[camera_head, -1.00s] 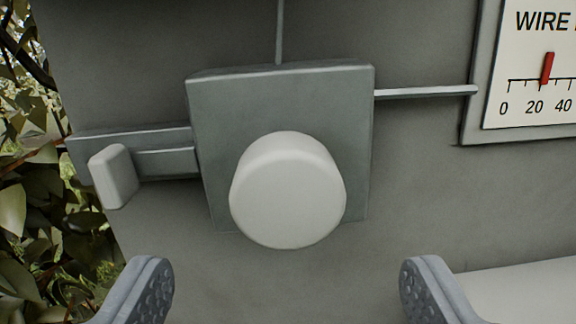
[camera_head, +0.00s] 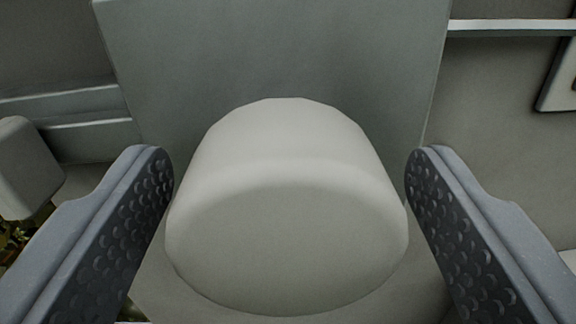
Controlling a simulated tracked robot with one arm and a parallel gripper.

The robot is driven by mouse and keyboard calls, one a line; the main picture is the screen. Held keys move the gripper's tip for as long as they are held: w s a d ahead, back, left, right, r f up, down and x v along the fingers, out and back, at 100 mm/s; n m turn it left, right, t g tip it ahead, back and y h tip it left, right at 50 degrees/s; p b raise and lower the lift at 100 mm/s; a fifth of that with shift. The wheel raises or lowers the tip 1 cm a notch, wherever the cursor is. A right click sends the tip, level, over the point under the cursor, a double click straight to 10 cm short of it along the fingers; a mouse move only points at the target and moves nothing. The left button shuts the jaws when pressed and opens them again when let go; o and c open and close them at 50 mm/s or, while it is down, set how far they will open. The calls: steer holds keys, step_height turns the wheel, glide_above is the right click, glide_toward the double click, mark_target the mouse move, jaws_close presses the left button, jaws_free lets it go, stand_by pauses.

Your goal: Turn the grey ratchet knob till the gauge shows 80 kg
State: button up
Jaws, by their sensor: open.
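The grey ratchet knob (camera_head: 285,215) is a large pale round knob in the middle of the view. It stands out from a square grey plate (camera_head: 270,50) on the wall. My gripper (camera_head: 290,190) is open, with one dimpled finger on each side of the knob. Narrow gaps seem to show between the fingertips and the knob, and I cannot tell if either one touches.
A small pale block (camera_head: 28,165) on a grey bar (camera_head: 75,120) sits left of the plate, close to my left finger. A little foliage shows at the lower left.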

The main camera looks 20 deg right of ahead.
stand_by(0.3)
steer(key=c, duration=1)
steer(key=shift+o, duration=0.2)
steer(key=shift+f+m+b, duration=0.15)
steer(key=shift+m+b, duration=0.15)
steer(key=shift+b, duration=0.05)
steer(key=m+b, duration=0.2)
steer(key=shift+w+f+m, duration=0.1)
steer(key=shift+f+m, duration=0.1)
steer(key=shift+m, duration=0.2)
steer(key=m+b, duration=0.3)
steer(key=m, duration=0.3)
steer(key=m+b, duration=0.1)
steer(key=m, duration=0.3)
steer(key=shift+r+m+b, duration=0.1)
steer(key=shift+m+b, duration=0.25)
steer(key=shift+m, duration=0.05)
steer(key=m, duration=0.4)
steer(key=shift+m+y+b, duration=0.3)
steer(key=shift+m+y, duration=0.1)
steer(key=shift+m, duration=0.3)
